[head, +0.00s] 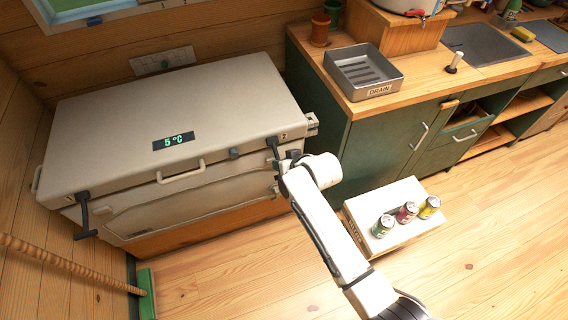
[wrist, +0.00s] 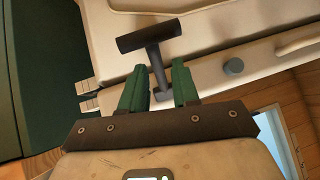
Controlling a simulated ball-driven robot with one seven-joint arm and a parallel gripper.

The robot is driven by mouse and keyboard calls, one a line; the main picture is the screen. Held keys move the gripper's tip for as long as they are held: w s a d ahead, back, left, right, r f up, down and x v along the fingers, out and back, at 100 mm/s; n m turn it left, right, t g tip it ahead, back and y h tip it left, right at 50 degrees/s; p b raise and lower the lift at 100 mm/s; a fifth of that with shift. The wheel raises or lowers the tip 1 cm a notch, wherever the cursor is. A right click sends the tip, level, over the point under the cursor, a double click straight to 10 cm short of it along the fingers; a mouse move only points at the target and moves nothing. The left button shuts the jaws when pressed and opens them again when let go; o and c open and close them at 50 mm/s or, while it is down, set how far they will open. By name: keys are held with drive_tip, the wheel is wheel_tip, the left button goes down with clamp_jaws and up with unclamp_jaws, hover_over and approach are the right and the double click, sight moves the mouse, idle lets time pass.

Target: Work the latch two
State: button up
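The large pale chest cooler (head: 110,115) stands at the left with its lid down and a display reading 5 °C. A black T-shaped latch (head: 274,148) is at its right front, beside a small mark that looks like a 2. A second black latch (head: 84,215) hangs at the left front. My gripper (head: 284,163) is at the right latch, partly hidden by my wrist. In the wrist view, the latch's crossbar (wrist: 150,35) lies beyond my green fingertips (wrist: 160,82). Its stem runs down between them, with a small gap showing on each side. The fingers are open.
A round grey knob (wrist: 233,66) and a pale lid handle (head: 181,172) are left of the latch in the head view. A green counter (head: 390,150) stands close at the right. A low box (head: 408,243) with three cans stands on the floor. A broom (head: 75,265) leans at left.

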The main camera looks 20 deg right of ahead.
drive_tip(key=shift+o, duration=0.9)
drive_tip(key=shift+f, duration=0.1)
drive_tip(key=shift+s, duration=0.15)
drive_tip(key=v, duration=1)
drive_tip(key=shift+s+r, duration=0.2)
drive_tip(key=shift+r, duration=0.1)
drive_tip(key=shift+c, duration=0.3)
